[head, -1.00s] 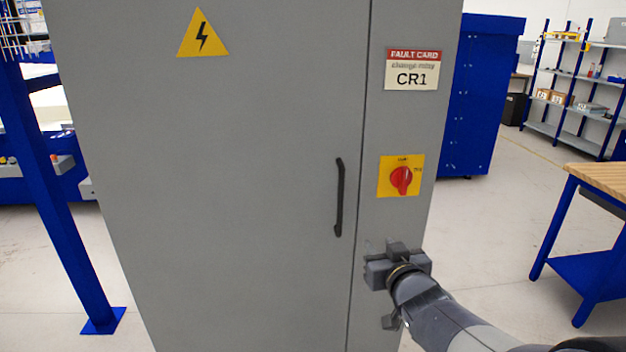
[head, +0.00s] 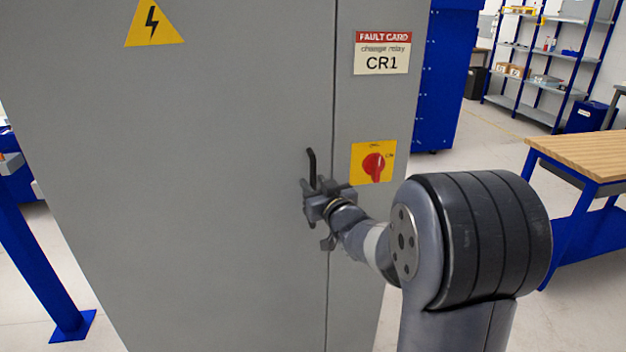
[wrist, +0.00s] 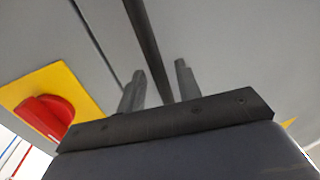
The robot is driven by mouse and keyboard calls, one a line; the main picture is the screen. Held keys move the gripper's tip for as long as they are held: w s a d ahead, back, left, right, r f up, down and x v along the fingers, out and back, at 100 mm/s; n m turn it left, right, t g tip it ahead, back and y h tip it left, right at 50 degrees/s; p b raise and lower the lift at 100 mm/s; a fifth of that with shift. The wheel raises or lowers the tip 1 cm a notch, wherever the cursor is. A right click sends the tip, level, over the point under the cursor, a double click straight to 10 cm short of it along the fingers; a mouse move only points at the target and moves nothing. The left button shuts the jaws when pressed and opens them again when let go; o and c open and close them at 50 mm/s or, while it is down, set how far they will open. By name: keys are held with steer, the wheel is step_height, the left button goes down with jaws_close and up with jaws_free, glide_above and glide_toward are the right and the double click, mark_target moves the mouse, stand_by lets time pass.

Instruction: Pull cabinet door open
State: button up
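The grey cabinet door (head: 220,150) fills the left and middle of the head view and looks shut, with its seam right of the handle. The black vertical handle (head: 312,163) shows only its upper part in the head view; my gripper hides the rest. My gripper (head: 312,187) is at the handle's lower part. In the wrist view, my gripper (wrist: 160,85) is open, its two fingers apart. The handle (wrist: 145,45) runs down between the fingers, with gaps showing on both sides. Contact is not visible.
A red rotary switch (head: 374,166) on a yellow plate is right of the seam, close to my gripper. A fault card reading CR1 (head: 381,62) is above it. A wooden-topped workbench (head: 580,158) stands at the right, a blue post (head: 40,260) at the left.

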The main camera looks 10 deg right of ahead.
steer(key=shift+w+a, duration=0.15)
steer(key=shift+w, duration=0.55)
steer(key=shift+c, duration=0.3)
jaws_close()
